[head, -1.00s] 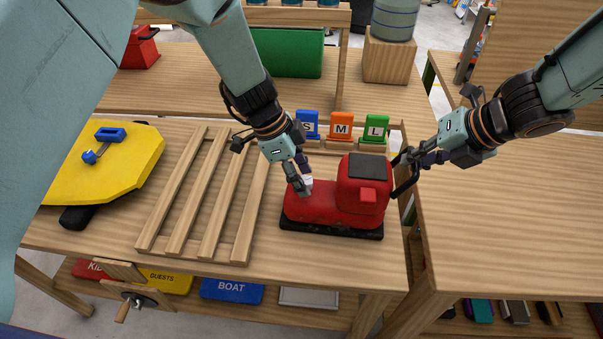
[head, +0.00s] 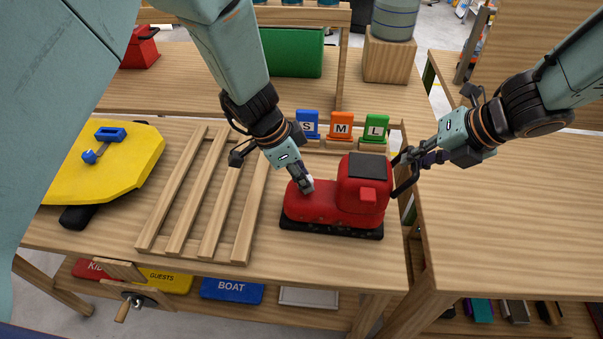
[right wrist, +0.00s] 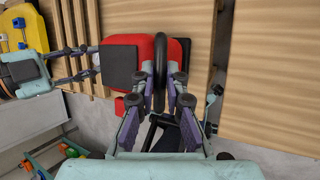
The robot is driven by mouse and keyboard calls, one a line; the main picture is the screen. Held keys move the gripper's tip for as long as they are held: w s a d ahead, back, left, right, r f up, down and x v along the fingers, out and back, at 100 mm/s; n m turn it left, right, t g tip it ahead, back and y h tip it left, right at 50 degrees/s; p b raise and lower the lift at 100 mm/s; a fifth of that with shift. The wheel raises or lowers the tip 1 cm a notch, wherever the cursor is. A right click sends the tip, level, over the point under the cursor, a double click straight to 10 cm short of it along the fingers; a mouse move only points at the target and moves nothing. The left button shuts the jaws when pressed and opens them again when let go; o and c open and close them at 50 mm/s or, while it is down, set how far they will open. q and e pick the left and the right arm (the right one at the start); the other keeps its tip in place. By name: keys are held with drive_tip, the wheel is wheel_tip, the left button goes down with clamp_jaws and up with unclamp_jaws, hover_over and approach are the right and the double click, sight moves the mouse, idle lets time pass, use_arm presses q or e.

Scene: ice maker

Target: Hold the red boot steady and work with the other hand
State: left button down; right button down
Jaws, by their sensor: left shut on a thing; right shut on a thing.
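The red boot (head: 330,203) stands upright on its black sole on the wooden table, toe to the left. Its dark square top faces up, and it also shows in the right wrist view (right wrist: 158,50). My left gripper (head: 306,185) comes down at the boot's instep, shut on a small pale thing (head: 309,181) that is mostly hidden by the fingers. My right gripper (head: 402,172) is at the heel side, shut on the boot's black loop (right wrist: 160,75), which stands between its fingers in the right wrist view.
A slatted wooden rack (head: 205,195) lies left of the boot, with a yellow board (head: 110,170) beyond it. Blue, orange (head: 341,126) and green blocks marked S, M, L stand behind. A gap separates this table from the right table (head: 510,220).

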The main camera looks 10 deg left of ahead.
use_arm(q)
drive_tip(key=shift+n, duration=0.5)
drive_tip(key=c, duration=1)
unclamp_jaws()
drive_tip(key=v, duration=1.2)
drive_tip(key=shift+s+d, duration=0.1)
drive_tip(key=shift+s, duration=0.2)
